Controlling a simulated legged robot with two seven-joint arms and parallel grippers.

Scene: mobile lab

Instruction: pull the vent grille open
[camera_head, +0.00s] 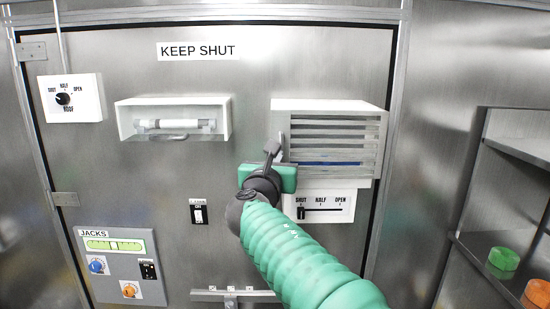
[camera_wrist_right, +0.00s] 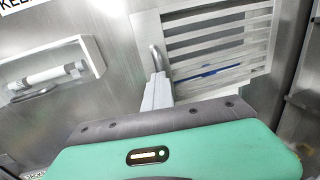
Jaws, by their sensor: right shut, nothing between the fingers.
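The vent grille (camera_head: 335,135) is a set of pale horizontal slats on the front of a white box on the steel door, right of centre; something blue shows behind its lower slats. It also shows in the wrist view (camera_wrist_right: 215,45), with a small curved metal handle (camera_wrist_right: 154,56) at its left edge. My right gripper (camera_head: 272,150) is at the grille's left edge, its fingers shut. In the wrist view the fingertips (camera_wrist_right: 158,82) are at the lower end of the handle; I cannot tell whether they touch it. My left gripper is out of view.
Below the grille is a SHUT/HALF/OPEN slider (camera_head: 320,207), partly behind my arm. A white lamp box (camera_head: 173,118) is to the left, a roof knob panel (camera_head: 70,98) further left, and a jacks panel (camera_head: 120,265) lower left. Shelves (camera_head: 500,265) stand at the right.

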